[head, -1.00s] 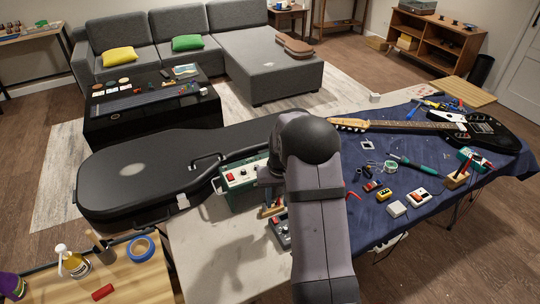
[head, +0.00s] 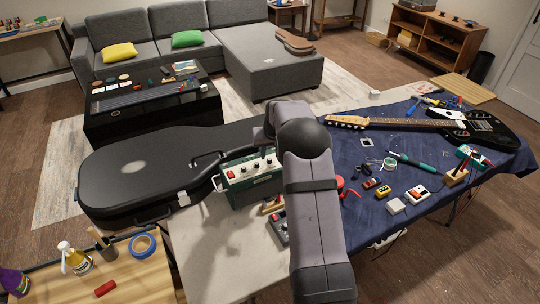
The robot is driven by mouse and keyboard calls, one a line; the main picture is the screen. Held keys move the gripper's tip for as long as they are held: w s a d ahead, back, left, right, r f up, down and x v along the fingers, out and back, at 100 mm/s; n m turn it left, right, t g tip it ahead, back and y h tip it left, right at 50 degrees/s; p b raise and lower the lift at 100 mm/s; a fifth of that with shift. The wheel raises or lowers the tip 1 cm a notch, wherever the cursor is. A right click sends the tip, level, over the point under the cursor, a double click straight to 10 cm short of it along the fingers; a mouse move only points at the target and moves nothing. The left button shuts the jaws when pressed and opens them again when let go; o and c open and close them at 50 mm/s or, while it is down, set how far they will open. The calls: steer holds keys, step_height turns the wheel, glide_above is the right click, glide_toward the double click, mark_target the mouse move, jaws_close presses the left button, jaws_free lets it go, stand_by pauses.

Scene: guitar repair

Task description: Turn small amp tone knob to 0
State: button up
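The small amp (head: 247,186) is a green box with a pale top panel, standing on the light table beside the black guitar case. A red switch shows at the panel's left end, with several small dark knobs to its right. The tone knob cannot be singled out at this size. My gripper (head: 264,157) points down at the right part of the panel, close to the knobs. It is partly hidden by my own arm and very small, so I cannot tell whether its fingers are open or touching a knob.
The black guitar case (head: 130,178) lies left of the amp. A dark pedal (head: 279,226) sits in front of it, partly behind my arm. A blue cloth (head: 440,170) on the right holds a black guitar (head: 480,128), pedals and tools. Bare tabletop (head: 215,240) is free at front left.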

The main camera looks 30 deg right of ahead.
mark_target(270, 160)
steer(key=shift+p+x, duration=0.6)
steer(key=shift+x, duration=1.4)
jaws_close()
